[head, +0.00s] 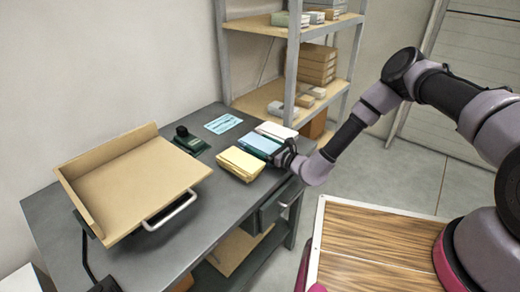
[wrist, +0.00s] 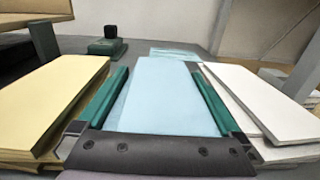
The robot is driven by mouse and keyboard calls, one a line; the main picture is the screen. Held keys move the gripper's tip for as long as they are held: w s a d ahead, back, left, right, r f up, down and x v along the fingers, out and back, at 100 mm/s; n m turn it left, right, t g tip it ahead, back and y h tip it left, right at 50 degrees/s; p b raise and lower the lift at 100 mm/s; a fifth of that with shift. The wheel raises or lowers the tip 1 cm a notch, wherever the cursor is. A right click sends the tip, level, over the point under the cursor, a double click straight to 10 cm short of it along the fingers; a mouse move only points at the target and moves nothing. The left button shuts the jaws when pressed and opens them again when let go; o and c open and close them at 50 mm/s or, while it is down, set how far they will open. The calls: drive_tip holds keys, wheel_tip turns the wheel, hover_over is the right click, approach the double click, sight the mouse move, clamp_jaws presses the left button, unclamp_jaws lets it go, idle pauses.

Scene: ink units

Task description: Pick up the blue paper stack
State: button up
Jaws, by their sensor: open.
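The blue paper stack (head: 260,142) lies on the grey table between a yellow stack and a white stack. In the wrist view the blue stack (wrist: 165,95) fills the middle. My gripper (head: 285,153) is at the near end of the blue stack. In the wrist view my gripper (wrist: 160,82) is open, with one green finger along each long side of the blue stack. I cannot tell whether the fingers touch it. The near end of the stack is hidden behind the dark gripper body.
The yellow stack (head: 241,163) and white stack (head: 277,131) stand close on either side. A green stamp-like object (head: 190,141) and a light-blue sheet (head: 223,123) lie behind. A tan tray (head: 140,190) stands left on the grey table (head: 200,220). Shelves (head: 290,70) rise behind.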

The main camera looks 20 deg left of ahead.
drive_tip(key=c, duration=1.6)
